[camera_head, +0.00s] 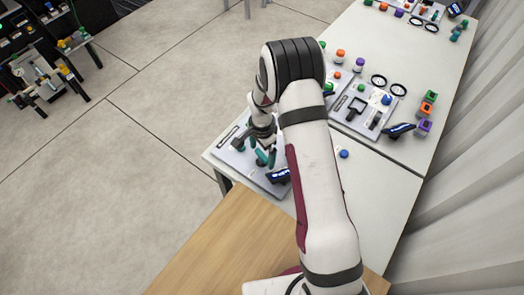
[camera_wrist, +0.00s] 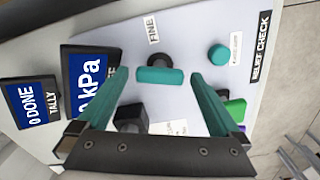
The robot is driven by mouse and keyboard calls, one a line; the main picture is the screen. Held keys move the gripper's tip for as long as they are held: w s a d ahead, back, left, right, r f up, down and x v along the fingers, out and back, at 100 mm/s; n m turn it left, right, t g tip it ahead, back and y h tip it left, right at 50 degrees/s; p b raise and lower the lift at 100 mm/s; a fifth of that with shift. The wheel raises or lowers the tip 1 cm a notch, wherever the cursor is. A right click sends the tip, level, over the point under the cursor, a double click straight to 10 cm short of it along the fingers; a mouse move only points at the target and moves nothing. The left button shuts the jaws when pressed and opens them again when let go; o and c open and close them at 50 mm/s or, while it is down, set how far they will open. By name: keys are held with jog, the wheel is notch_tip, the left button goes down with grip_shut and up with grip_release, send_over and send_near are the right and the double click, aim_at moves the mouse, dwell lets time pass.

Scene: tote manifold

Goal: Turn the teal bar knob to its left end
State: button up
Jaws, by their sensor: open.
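The teal bar knob (camera_wrist: 160,76) lies crosswise in the wrist view, with a dark round part behind it, on a pale panel (camera_wrist: 185,42). My gripper (camera_wrist: 158,82) is open, its two teal fingers on either side of the bar's ends, with a gap at each side. I cannot tell how far the fingertips are above the panel. In the head view my gripper (camera_head: 263,157) is over the panel at the near end of the white table, and my arm hides part of that panel.
A teal round button (camera_wrist: 217,55) is right of the knob. A kPa display (camera_wrist: 90,82) and a tally display (camera_wrist: 32,102) stand left. A black block (camera_wrist: 131,118) and a green part (camera_wrist: 236,108) lie nearer the gripper's base. A blue ball (camera_head: 344,154) sits on the table.

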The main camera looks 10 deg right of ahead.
jog(key=c, duration=1.3)
jog(key=shift+n, duration=0.4)
jog(key=n, duration=0.4)
jog(key=shift+n, duration=0.4)
jog(key=n, duration=0.5)
jog(key=shift+n, duration=0.3)
jog(key=n, duration=1)
jog(key=shift+n, duration=0.3)
